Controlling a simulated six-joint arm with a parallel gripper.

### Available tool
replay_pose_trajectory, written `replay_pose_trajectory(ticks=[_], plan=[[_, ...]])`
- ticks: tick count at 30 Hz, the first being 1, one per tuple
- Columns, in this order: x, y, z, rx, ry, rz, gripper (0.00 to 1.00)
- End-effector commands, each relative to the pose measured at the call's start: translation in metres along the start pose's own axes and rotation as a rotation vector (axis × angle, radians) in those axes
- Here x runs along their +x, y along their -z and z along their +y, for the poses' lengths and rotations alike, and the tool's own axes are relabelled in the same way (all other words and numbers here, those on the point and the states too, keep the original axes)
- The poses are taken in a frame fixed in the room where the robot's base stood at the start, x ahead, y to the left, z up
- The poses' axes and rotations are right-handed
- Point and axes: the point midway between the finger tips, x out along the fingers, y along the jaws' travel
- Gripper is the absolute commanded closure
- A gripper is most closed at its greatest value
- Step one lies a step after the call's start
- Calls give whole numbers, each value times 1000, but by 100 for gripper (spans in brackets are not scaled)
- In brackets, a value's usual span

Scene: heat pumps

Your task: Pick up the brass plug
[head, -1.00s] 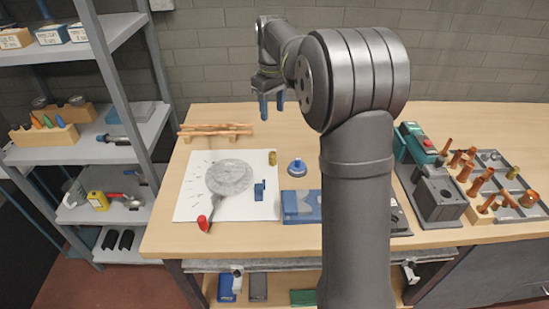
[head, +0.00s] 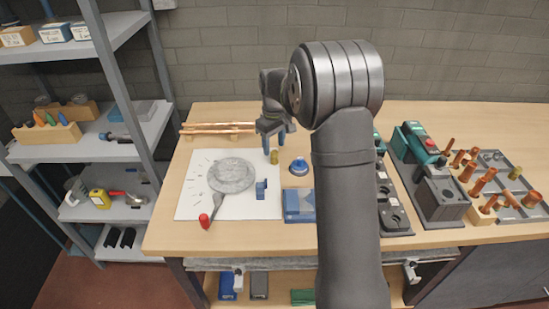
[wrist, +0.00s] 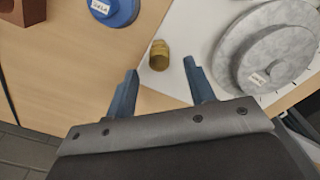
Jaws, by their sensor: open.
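The brass plug (head: 274,157) is a small yellow cylinder near the right edge of the white sheet (head: 188,208). It also shows in the wrist view (wrist: 159,58), just ahead of the fingertips and between their lines. My gripper (head: 277,145) is over the back of the bench, close to the plug. In the wrist view my gripper (wrist: 160,70) is open, with blue fingers apart and nothing between them.
A blue round piece (head: 299,167) stands right of the plug and a grey disc (head: 232,176) lies left of it. A small blue piece (head: 261,189) and a blue box (head: 299,204) are nearer the front. Copper pipes (head: 218,130) lie behind.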

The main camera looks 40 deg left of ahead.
Motion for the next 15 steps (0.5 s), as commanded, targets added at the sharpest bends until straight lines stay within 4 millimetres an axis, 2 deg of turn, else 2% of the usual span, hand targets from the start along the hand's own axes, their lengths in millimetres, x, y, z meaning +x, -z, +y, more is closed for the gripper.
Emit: replay_pose_trajectory(ticks=[3, 6, 15], plan=[[21, -3, 0, 0, 2, -3, 51], [32, -2, 0, 0, 1, -1, 51], [38, -2, 0, 0, 0, 0, 51]])
